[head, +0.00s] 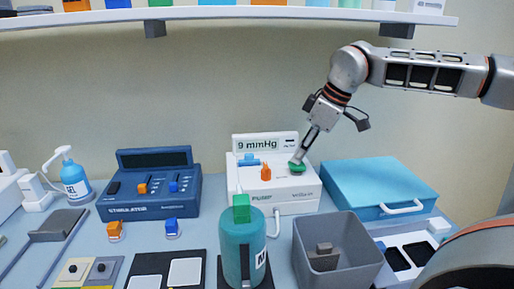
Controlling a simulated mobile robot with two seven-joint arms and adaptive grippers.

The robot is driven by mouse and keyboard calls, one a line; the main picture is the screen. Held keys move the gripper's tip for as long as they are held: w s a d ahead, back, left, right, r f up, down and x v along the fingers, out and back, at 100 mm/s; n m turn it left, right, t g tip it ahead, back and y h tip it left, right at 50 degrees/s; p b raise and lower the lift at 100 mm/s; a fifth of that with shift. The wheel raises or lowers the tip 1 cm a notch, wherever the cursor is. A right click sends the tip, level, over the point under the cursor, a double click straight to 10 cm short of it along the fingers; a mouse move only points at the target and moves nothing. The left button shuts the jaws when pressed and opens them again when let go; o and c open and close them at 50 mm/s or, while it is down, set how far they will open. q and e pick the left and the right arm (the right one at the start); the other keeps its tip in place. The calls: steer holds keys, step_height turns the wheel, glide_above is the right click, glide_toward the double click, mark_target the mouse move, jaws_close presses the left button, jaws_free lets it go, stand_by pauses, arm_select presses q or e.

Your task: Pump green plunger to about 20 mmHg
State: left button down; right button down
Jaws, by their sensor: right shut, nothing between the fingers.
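The white pump box (280,192) stands on the table at the middle, and its display (266,145) reads 9 mmHg. The green plunger (296,167) is at the right of its top. An orange knob (266,171) and a blue piece (248,160) sit to the left of the plunger. My right gripper (299,157) comes down from the upper right, shut and empty. Its tips are at the green plunger and appear to touch it. The tips hide part of the plunger. My left gripper is not in view.
A blue stimulator (150,207) and a gel bottle (75,183) are at the left. A teal bottle (241,255) stands in front of the pump, with a grey bin (340,275) to its right. A blue case (375,180) lies at the right. A shelf (230,13) runs overhead.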

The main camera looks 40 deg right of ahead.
steer(key=shift+f, duration=0.45)
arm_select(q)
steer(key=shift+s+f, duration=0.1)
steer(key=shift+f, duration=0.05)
arm_select(e)
steer(key=shift+r, duration=2.5)
